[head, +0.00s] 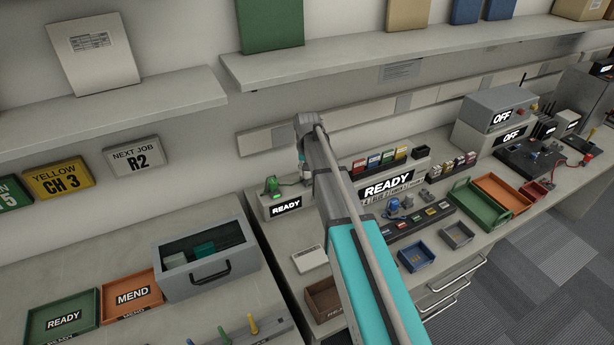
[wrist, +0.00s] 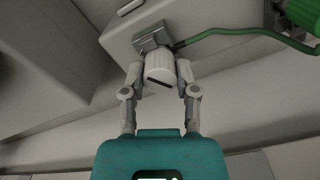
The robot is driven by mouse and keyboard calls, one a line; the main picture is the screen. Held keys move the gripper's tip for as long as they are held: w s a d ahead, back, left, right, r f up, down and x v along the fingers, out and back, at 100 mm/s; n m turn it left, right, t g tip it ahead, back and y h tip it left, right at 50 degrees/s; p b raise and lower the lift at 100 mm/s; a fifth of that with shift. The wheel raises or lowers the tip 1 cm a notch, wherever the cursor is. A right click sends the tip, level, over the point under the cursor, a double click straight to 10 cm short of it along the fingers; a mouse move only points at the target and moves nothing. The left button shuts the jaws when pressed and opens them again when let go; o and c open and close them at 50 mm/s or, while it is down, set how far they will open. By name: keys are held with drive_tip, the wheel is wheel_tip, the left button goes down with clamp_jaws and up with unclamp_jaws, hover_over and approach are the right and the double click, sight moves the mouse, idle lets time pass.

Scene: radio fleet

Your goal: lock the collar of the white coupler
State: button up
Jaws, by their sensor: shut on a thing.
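The white coupler (wrist: 160,68) shows in the wrist view as a short ribbed white cylinder with a dark line on its near end. It sits against a grey square mount (wrist: 151,38) on a pale grey box. My gripper (wrist: 161,78) has one finger on each side of the coupler and is shut on it. The coupler cannot be made out there. Whether its collar is locked I cannot tell.
A green cable (wrist: 240,33) runs from beside the coupler to a green device (wrist: 302,15), also on the box in the head view (head: 272,186). A wall shelf (head: 400,55) hangs above. Coloured trays (head: 480,206) and a rack of small items (head: 376,162) stand right of my arm.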

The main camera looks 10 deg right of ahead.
drive_tip(key=shift+m, duration=1.8)
drive_tip(key=shift+f+m, duration=0.1)
drive_tip(key=shift+m, duration=1.5)
drive_tip(key=o, duration=1)
drive_tip(key=shift+w+f, duration=0.1)
drive_tip(key=shift+c, duration=0.2)
drive_tip(key=shift+r, duration=0.2)
drive_tip(key=shift+r+p, duration=2.9)
drive_tip(key=shift+p, duration=0.05)
